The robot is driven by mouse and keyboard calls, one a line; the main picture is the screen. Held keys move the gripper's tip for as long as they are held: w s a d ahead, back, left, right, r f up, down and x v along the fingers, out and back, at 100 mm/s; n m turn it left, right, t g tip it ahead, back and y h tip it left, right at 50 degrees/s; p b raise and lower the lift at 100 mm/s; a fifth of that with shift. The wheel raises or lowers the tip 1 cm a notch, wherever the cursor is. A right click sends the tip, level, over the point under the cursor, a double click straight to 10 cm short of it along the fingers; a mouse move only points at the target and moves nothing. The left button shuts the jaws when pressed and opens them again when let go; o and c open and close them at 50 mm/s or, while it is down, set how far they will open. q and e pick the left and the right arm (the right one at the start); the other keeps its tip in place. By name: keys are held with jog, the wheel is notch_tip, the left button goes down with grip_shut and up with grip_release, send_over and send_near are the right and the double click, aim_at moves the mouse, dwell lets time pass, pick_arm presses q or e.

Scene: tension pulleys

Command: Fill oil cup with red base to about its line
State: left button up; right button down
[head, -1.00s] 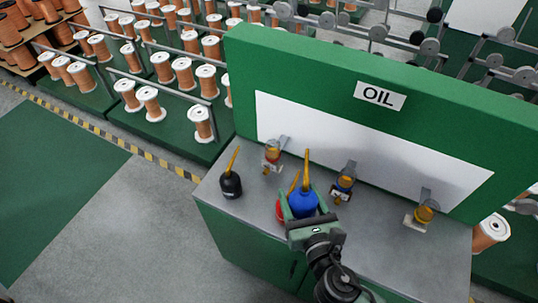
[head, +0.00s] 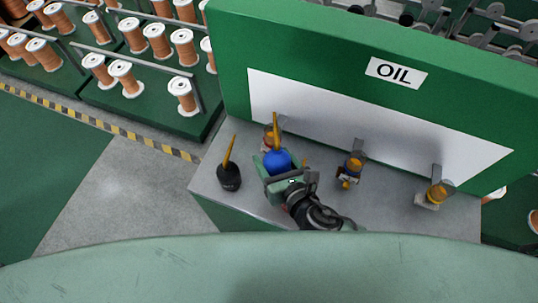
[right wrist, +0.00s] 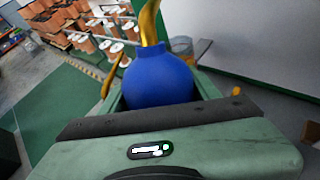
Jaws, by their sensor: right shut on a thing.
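My right gripper (head: 277,170) is shut on a blue oil can (head: 277,159) with a yellow spout, held over the left part of the bench. In the right wrist view the blue can (right wrist: 158,80) looks about upright between the green fingers. One oil cup (head: 268,138) is just behind the can and partly hidden. A second oil cup (head: 352,168) is at the middle and a third oil cup (head: 437,194) at the right. All show orange-amber bowls. I cannot clearly tell their base colours or fill lines. My left gripper is out of view.
A black oil can (head: 229,177) with a yellow spout stands left of my gripper. The green OIL panel (head: 300,60) rises behind the grey bench (head: 395,215). Bench between the cups is clear.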

jog(key=shift+w+f, duration=0.1)
jog(key=shift+f, duration=0.35)
jog(key=shift+w+a, duration=0.1)
jog(key=shift+w, duration=0.05)
jog(key=shift+w+a+p, duration=0.1)
jog(key=shift+p, duration=0.2)
jog(key=shift+s+r+g+p, duration=0.2)
jog(key=shift+s+g+p, duration=0.35)
jog(key=shift+p, duration=0.7)
jog(key=g+p, duration=0.2)
jog(key=p, duration=0.1)
jog(key=shift+s+f+m+h, duration=0.15)
jog(key=shift+s+m+h, duration=0.15)
jog(key=shift+m, duration=0.1)
jog(key=shift+s+f+g+p, duration=0.15)
jog(key=shift+g+p, duration=0.4)
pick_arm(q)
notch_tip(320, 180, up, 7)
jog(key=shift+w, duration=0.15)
pick_arm(e)
jog(key=shift+s+f+g, duration=0.15)
jog(key=shift+s+g, duration=0.05)
jog(key=shift+g, duration=0.1)
